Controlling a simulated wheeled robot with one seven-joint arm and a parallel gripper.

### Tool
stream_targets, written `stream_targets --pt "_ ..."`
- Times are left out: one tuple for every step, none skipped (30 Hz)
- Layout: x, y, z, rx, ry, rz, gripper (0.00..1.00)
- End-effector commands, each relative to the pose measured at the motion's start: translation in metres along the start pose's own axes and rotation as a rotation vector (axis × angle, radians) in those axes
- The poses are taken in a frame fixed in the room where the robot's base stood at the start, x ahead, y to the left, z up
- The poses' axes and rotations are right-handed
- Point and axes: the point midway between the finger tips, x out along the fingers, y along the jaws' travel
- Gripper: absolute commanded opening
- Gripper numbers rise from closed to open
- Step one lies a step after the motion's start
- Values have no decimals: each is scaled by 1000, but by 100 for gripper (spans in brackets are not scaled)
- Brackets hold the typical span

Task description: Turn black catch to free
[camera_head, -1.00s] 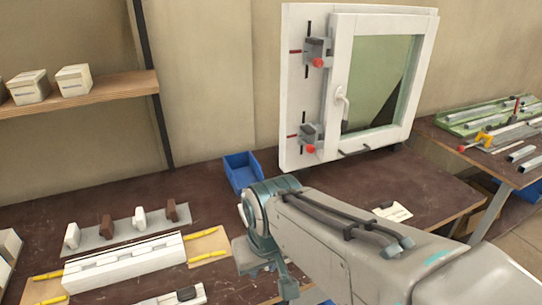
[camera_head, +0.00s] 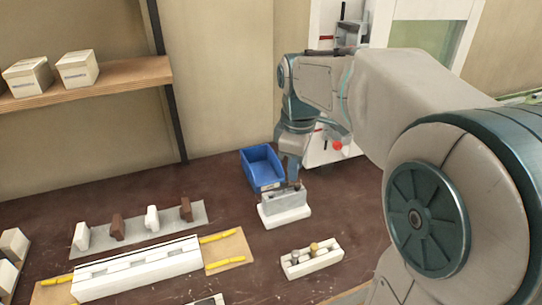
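My gripper (camera_head: 291,178) points down at the top of a grey block on a white base (camera_head: 285,215) on the brown bench. A thin dark bar, perhaps the black catch (camera_head: 272,187), lies along the top of this block beside the fingertips. The fingertips are at or just above it; I cannot tell whether they touch. The finger gap is too small and partly hidden to read. Another white piece with a dark part (camera_head: 208,300) is cut off at the bottom edge.
A blue bin (camera_head: 262,165) stands just behind the block. A small white holder with two knobs (camera_head: 312,258) is in front of it. A long white profile (camera_head: 137,270) and a grey strip with white and brown pieces (camera_head: 140,230) lie left.

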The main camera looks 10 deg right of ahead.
Motion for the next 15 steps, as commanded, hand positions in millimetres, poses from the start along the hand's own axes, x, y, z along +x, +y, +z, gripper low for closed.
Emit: stream_targets --pt "-1 14 -8 -84 -5 -13 25" --pt "-3 21 -12 -142 -7 -22 25" --pt "-4 30 -17 -217 -10 -33 25" --pt "-5 36 -21 -271 -10 -40 25" --pt "-5 42 -24 -323 -10 -48 25" --pt "-6 50 -28 -389 -10 -57 25" --pt "-6 56 -31 -433 -9 -65 25" --pt "-6 61 -34 -476 -8 -70 25" --pt "-6 66 -37 -527 -6 -79 25" --pt "-7 70 -39 -562 -4 -83 25" --pt "-6 74 -40 -592 -2 -88 25" --pt "-7 77 -42 -628 0 -93 25" --pt "-6 80 -43 -649 1 -97 25" --pt "-6 82 -44 -667 2 -98 25" --pt "-6 83 -45 -687 4 -101 25"
